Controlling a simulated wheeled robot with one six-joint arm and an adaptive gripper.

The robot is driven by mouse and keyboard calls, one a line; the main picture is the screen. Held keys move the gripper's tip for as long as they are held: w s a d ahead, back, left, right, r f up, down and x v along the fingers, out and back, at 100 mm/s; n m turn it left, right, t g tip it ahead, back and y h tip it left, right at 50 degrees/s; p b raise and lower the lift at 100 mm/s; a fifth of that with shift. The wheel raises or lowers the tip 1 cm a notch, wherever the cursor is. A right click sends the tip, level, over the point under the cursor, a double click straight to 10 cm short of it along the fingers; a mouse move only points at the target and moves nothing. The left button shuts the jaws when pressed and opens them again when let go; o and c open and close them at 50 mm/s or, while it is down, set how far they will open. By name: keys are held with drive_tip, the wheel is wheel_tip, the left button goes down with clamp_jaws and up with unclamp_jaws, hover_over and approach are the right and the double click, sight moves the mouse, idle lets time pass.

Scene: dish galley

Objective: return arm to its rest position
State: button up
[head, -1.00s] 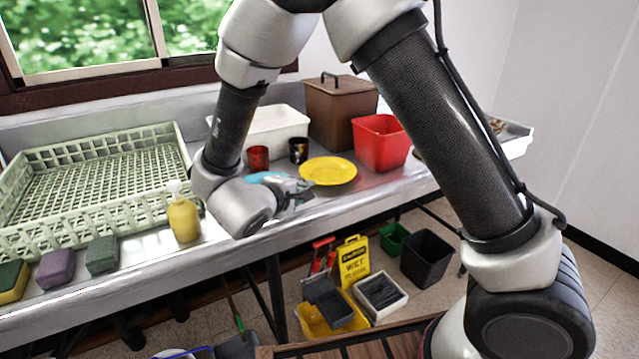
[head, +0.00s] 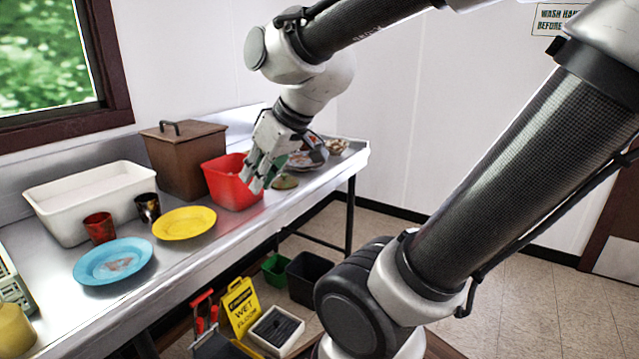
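My gripper (head: 262,178) points down in front of the right side of the red bin (head: 226,184), above the steel counter. Its fingers are seen at an angle, with a patch of green close beside them. I cannot tell whether that green is between the fingers or behind them, nor how far the fingers are apart. My arm is raised and bent, reaching across the upper middle of the head view.
On the counter (head: 225,248) are a blue plate (head: 112,262) with a brown stain, a yellow plate (head: 184,222), a red cup (head: 100,228), a dark cup (head: 148,208), a white tub (head: 60,207) and a brown lidded box (head: 185,162). Dirty dishes (head: 308,158) sit at the right end.

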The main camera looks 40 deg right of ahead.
drive_tip(key=s+d+m+g+h, duration=0.2)
drive_tip(key=s+d+m, duration=0.1)
drive_tip(key=s+d, duration=0.4)
drive_tip(key=shift+s+f+h, duration=0.3)
drive_tip(key=shift+s, duration=0.95)
drive_tip(key=shift+d, duration=0.1)
